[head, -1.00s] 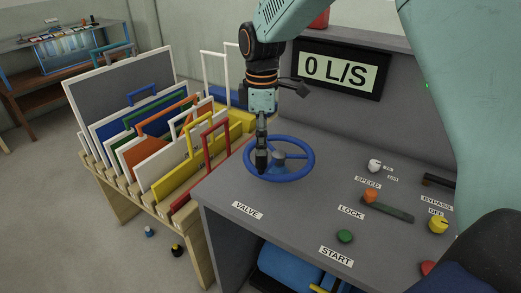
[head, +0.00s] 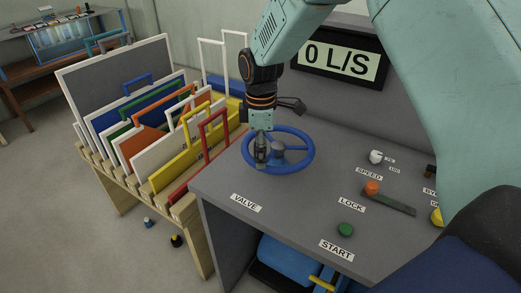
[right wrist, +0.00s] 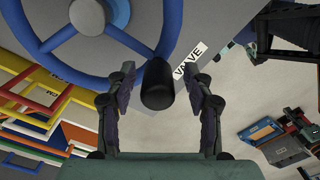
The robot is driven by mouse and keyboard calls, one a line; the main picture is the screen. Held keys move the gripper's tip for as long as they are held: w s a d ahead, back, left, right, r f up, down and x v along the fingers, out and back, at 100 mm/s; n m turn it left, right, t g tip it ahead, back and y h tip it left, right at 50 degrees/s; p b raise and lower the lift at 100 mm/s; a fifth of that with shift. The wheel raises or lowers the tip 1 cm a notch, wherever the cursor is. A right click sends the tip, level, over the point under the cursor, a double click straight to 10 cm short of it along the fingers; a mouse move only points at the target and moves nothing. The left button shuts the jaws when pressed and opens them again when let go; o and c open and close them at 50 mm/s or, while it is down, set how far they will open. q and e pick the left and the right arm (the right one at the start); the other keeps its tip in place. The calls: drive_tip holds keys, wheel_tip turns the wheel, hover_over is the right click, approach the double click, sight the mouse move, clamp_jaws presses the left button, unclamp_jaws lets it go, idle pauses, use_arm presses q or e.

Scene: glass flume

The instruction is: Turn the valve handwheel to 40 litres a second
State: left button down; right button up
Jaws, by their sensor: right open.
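The blue valve handwheel (head: 304,138) lies on the grey console top behind the VALVE label (head: 246,202). The display (head: 340,60) above the console reads 0 L/S. My right gripper (head: 261,160) is at the left side of the wheel rim. In the right wrist view, the open fingers of the gripper (right wrist: 158,68) stand on either side of the wheel's black knob (right wrist: 157,90), with a gap showing at each side. The wheel's rim and spokes (right wrist: 60,38) also show there. My left gripper is not in view.
The console top (head: 300,205) carries a white SPEED knob (head: 376,156), an orange LOCK knob (head: 372,187) and a green START button (head: 345,229). A wooden rack (head: 196,237) of coloured framed panels stands close on the left. My arm covers the right side.

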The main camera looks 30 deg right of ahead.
drive_tip(key=shift+s, duration=0.1)
drive_tip(key=shift+w+d+f, duration=0.15)
drive_tip(key=shift+w, duration=0.15)
drive_tip(key=shift+c, duration=1.4)
drive_tip(key=shift+s, duration=0.15)
drive_tip(key=c, duration=0.5)
clamp_jaws()
